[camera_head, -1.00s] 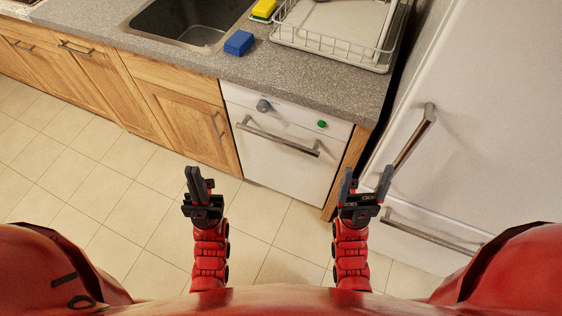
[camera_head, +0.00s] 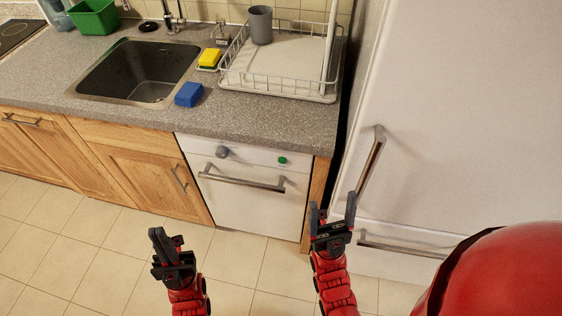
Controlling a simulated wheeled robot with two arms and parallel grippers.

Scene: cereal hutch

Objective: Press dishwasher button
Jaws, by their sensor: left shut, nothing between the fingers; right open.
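The dishwasher (camera_head: 245,207) is a white front under the grey counter, with a metal bar handle (camera_head: 240,181). A green round button (camera_head: 282,160) sits at the right of its top panel, and a grey knob (camera_head: 222,152) at the left. My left gripper (camera_head: 157,235) is shut and empty, in front of the wooden cabinets, left of and below the dishwasher in the picture. My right gripper (camera_head: 331,209) is open and empty, in front of the narrow wooden panel and fridge edge, right of and below the button. Neither gripper appears to touch anything.
A white fridge (camera_head: 455,130) with metal handles (camera_head: 370,165) stands at the right. On the counter (camera_head: 240,115) are a sink (camera_head: 135,72), a blue sponge (camera_head: 189,94), a yellow sponge (camera_head: 209,57) and a dish rack (camera_head: 275,83) with a grey cup (camera_head: 261,25). The tiled floor (camera_head: 110,250) is clear.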

